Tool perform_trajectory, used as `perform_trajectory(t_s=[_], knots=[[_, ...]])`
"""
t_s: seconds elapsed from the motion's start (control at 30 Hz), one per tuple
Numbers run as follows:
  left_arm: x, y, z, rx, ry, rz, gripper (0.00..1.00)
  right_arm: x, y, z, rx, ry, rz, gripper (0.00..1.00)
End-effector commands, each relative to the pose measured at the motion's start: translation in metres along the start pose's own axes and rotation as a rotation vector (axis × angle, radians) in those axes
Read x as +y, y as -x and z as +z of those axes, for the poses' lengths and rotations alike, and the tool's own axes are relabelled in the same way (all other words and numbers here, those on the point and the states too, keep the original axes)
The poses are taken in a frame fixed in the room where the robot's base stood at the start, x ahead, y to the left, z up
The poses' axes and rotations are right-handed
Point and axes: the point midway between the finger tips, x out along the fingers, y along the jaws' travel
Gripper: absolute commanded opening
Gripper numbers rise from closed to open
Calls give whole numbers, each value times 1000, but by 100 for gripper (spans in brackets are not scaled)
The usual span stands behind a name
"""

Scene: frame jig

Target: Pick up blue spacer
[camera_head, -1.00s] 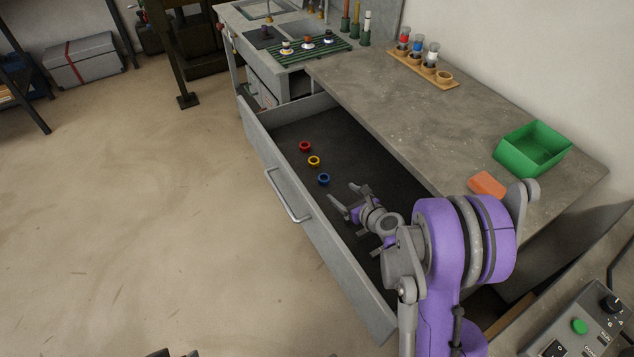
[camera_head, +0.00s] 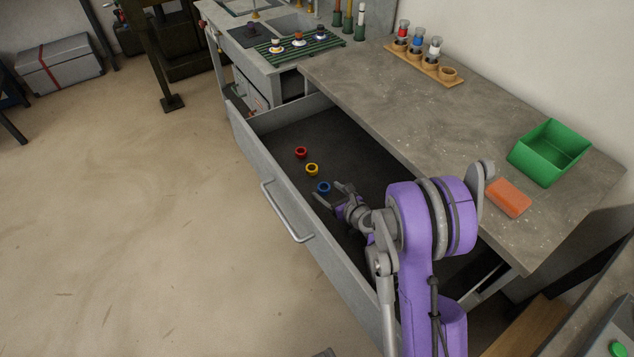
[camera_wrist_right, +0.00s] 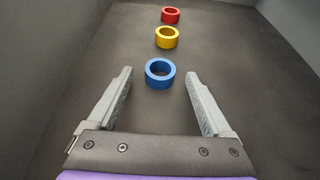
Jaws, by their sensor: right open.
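The blue spacer (camera_head: 323,187) is a short ring lying in the open grey drawer (camera_head: 262,165). My right gripper (camera_head: 328,193) is open and close to it in the head view. In the right wrist view the blue spacer (camera_wrist_right: 160,74) lies just ahead of and between the lines of the open fingers (camera_wrist_right: 160,82), with nothing held. The fingers do not visibly touch it. My left gripper is not seen.
A yellow spacer (camera_head: 312,169) and a red spacer (camera_head: 301,152) lie in a row beyond the blue one. Drawer walls surround them. The worktop above holds a green bin (camera_head: 549,152), an orange block (camera_head: 508,198) and a wooden rack (camera_head: 424,66) with small jars.

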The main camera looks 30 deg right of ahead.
Motion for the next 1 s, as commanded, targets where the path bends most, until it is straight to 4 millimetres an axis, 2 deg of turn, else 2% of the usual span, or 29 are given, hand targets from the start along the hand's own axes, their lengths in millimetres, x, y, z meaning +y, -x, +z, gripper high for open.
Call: perform_trajectory(t_s=[0.27, 0.7, 0.73, 1.0], knots=[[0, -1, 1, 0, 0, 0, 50, 0, -1, -2, 0, -1, -2, 82], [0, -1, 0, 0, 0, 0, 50, 0, -1, -2, 0, -1, -2, 3], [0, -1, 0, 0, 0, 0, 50, 0, -1, -2, 0, -1, -2, 0], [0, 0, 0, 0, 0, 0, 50, 0, 0, 1, 0, -1, -2, 0]])
